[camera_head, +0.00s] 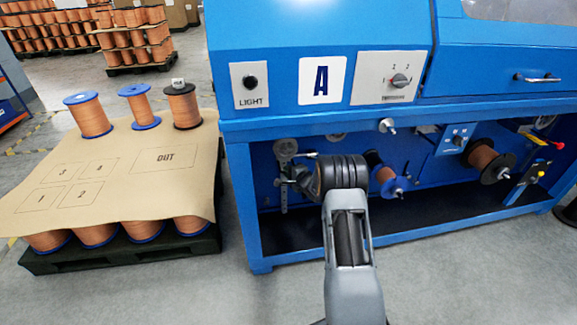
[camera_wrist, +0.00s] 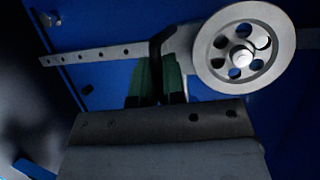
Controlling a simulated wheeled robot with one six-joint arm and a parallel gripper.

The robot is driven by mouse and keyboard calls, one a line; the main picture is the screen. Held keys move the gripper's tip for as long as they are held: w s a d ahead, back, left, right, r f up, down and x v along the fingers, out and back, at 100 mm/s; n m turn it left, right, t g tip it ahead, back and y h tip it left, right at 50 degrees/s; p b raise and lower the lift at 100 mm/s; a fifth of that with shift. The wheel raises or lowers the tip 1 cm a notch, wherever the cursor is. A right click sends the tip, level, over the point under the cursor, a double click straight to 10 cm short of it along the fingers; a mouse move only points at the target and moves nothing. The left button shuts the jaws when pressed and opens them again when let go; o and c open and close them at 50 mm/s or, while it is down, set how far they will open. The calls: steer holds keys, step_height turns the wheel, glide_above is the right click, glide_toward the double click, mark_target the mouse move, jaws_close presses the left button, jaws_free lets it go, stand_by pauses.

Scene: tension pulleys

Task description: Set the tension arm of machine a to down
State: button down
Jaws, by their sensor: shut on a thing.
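Machine a (camera_head: 322,80) is the blue machine with a white sign marked A. Its grey pulley wheel (camera_head: 285,147) shows in its open lower bay, above and left of my gripper (camera_head: 298,180). In the wrist view the spoked pulley (camera_wrist: 240,48) is large at upper right, beside the fingers. The grey tension arm (camera_wrist: 183,36) runs from the pulley side to between the dark green fingers of my gripper (camera_wrist: 158,78), which are shut on it. A grey strip with holes (camera_wrist: 88,54) lies behind. My wrist hides part of the arm in the head view.
A spool (camera_head: 382,172) and a larger spool (camera_head: 490,160) sit in the bay to the right. A lever with a red knob (camera_head: 550,142) is farther right. A pallet topped with brown board (camera_head: 120,190) stands left, with grey floor between.

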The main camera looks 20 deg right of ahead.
step_height(320, 180, down, 16)
steer(key=b, duration=0.6)
steer(key=shift+r, duration=0.15)
steer(key=c, duration=1.3)
jaws_free()
steer(key=shift+o, duration=0.4)
steer(key=p+v, duration=0.5)
steer(key=v, duration=0.8)
steer(key=shift+s, duration=0.35)
steer(key=shift+d, duration=0.1)
steer(key=shift+r, duration=0.1)
